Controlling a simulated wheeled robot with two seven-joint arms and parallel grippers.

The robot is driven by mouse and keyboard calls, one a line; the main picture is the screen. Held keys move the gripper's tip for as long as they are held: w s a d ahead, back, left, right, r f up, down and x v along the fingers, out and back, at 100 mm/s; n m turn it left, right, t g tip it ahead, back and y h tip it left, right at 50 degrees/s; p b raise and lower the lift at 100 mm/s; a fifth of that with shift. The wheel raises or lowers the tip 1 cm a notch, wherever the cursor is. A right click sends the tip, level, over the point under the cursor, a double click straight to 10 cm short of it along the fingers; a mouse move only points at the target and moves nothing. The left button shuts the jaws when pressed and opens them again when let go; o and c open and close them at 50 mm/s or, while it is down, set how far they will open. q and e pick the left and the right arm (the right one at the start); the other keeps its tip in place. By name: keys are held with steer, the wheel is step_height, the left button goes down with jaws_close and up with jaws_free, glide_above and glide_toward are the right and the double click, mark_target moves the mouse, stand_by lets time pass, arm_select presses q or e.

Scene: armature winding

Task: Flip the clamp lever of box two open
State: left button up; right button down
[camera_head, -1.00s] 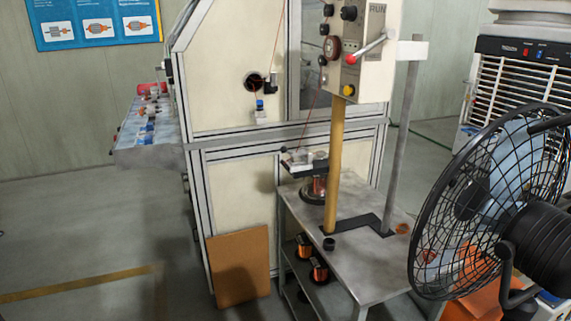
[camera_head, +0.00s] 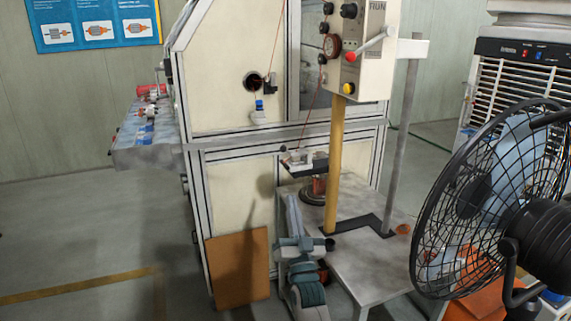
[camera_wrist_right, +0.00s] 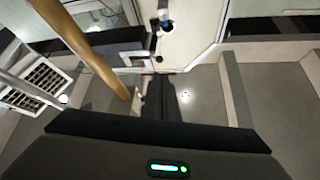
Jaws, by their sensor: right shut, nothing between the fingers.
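A small pale metal fixture (camera_head: 303,158) sits on a dark plate at the machine front in the head view. A thin part with a dark ball end (camera_head: 284,149) stands at its left. I cannot tell whether this is the clamp lever, or which part is box two. My right gripper (camera_head: 291,201) is below and left of the fixture, apart from it, on an arm rising from the bottom. Its shut dark fingers (camera_wrist_right: 161,88) show empty in the right wrist view, below the dark plate (camera_wrist_right: 115,46). My left gripper is out of view.
A black fan (camera_head: 490,195) stands at right. A brown board (camera_head: 238,265) leans at left. Left floor is clear.

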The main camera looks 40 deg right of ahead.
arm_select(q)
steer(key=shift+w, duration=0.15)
arm_select(e)
steer(key=shift+s+d+r, duration=0.1)
steer(key=shift+r, duration=0.15)
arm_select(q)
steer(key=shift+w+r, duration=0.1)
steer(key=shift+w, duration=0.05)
